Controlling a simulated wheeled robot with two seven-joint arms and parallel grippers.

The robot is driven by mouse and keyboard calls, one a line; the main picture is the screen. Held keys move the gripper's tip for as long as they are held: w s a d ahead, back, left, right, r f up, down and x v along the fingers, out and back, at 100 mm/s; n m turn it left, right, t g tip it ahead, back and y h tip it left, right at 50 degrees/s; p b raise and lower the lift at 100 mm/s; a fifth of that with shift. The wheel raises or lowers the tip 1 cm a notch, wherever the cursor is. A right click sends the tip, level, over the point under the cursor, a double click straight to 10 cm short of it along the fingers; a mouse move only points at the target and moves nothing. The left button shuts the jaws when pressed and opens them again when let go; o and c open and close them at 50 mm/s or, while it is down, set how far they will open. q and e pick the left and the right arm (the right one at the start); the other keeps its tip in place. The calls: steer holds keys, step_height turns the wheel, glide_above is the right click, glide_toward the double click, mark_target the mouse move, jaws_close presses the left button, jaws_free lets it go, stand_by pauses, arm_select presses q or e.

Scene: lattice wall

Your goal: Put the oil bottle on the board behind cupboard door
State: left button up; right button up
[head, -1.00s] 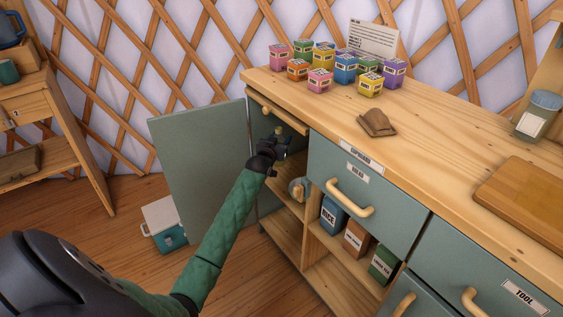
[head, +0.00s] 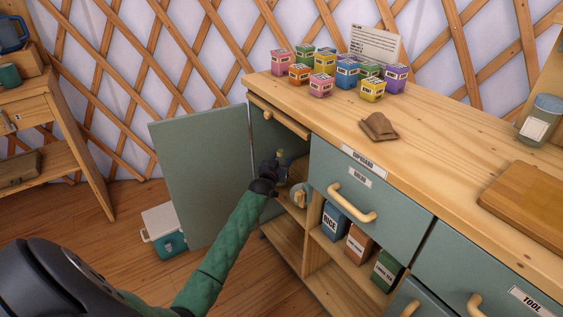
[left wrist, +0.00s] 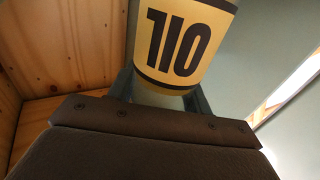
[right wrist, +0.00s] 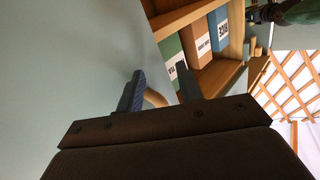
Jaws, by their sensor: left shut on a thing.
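The oil bottle (left wrist: 185,40) has a yellow label with black letters, upside down in the left wrist view. My left gripper (head: 268,172) is shut on it, inside the open cupboard. In the head view only a small part of the bottle (head: 283,157) shows past the gripper. The green cupboard door (head: 203,180) stands wide open to the left. The wooden board (head: 294,213) inside is partly hidden by my arm; I cannot tell whether the bottle touches it. My right gripper (right wrist: 162,90) is open, its fingers apart, and shows only in its own wrist view.
A round pale item (head: 298,194) stands right of my left gripper. Boxes, including a rice box (head: 334,221), fill the neighbouring shelf. A drawer with a wooden handle (head: 350,203) sits above. Several coloured cubes (head: 347,72) stand on the counter.

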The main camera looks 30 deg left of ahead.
arm_select(q)
steer(key=o, duration=1.1)
steer(key=shift+f, duration=0.1)
arm_select(e)
steer(key=shift+r, duration=0.1)
arm_select(q)
steer(key=shift+s+d, duration=0.1)
steer(key=shift+s, duration=0.4)
steer(key=s, duration=0.3)
steer(key=s+d, duration=0.1)
steer(key=s, duration=0.3)
steer(key=s+p, duration=0.1)
steer(key=s, duration=0.3)
steer(key=shift+d, duration=0.4)
arm_select(e)
steer(key=s+f+g, duration=0.4)
steer(key=s+f, duration=0.1)
steer(key=f, duration=0.7)
steer(key=shift+d+f+g+h, duration=0.2)
steer(key=shift+f+g+h, duration=0.1)
steer(key=shift+f+h, duration=0.1)
arm_select(q)
steer(key=shift+w, duration=0.1)
